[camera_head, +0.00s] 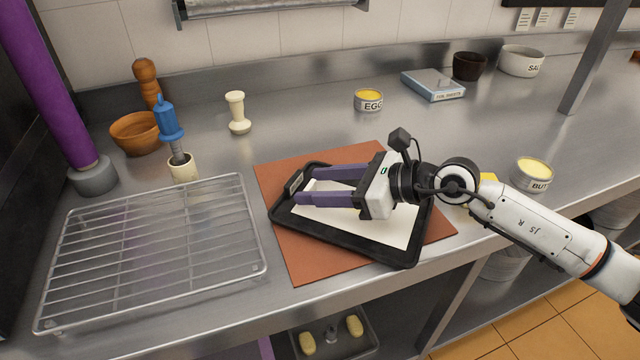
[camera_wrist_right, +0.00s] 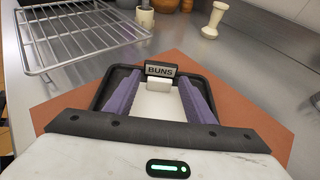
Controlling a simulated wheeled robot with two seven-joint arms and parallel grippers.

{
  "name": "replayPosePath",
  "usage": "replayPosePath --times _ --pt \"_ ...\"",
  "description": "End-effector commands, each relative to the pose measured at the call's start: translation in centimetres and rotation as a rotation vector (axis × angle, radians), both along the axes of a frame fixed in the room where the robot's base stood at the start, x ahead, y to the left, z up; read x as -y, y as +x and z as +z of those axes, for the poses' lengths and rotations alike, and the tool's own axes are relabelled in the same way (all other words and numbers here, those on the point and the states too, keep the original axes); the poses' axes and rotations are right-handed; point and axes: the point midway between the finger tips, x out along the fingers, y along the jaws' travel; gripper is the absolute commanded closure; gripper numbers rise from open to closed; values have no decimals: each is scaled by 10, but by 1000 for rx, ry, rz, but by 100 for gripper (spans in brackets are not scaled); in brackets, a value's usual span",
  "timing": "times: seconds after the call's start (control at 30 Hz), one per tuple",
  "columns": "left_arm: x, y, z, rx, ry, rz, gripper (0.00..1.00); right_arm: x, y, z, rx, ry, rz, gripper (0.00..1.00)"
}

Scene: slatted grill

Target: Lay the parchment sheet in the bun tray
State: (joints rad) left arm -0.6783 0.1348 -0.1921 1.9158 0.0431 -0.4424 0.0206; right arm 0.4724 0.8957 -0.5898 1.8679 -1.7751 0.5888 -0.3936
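The black bun tray (camera_head: 345,243) lies at an angle on a reddish-brown mat, with a BUNS label (camera_wrist_right: 161,69) at its far-left end. The white parchment sheet (camera_head: 352,222) is inside the tray's outline and looks mostly flat. It also shows between the fingers in the wrist view (camera_wrist_right: 158,104). A small white block-like piece (camera_wrist_right: 158,85) shows below the label; I cannot tell what it is. My right gripper (camera_head: 306,186) is over the tray and sheet, its purple fingers wide apart with nothing clamped. The gripper hides part of the sheet. My left gripper is out of view.
A wire rack (camera_head: 160,245) stands left of the mat (camera_head: 300,264). Behind it are a wooden bowl (camera_head: 134,134), a cream cup (camera_head: 183,168) holding a blue-handled tool, and a pestle (camera_head: 238,113). An EGG tin (camera_head: 368,100) stands behind the tray, a butter tin (camera_head: 531,174) right.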

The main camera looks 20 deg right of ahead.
Motion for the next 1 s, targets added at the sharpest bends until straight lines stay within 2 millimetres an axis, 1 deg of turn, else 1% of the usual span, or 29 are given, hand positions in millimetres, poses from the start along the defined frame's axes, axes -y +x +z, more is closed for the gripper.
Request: replayPosePath --times 0.2,0.33,0.47,0.8,1.0 --pt "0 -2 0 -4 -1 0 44 0 0 0 0 0 0 51" --pt "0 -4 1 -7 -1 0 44 1 -1 5 0 -2 -1 51" --pt "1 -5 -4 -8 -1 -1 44 15 -12 8 0 -4 -2 51" --pt "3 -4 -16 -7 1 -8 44 60 -54 31 -3 -7 -2 51" --pt "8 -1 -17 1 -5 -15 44 76 -69 40 -4 -3 -3 51"
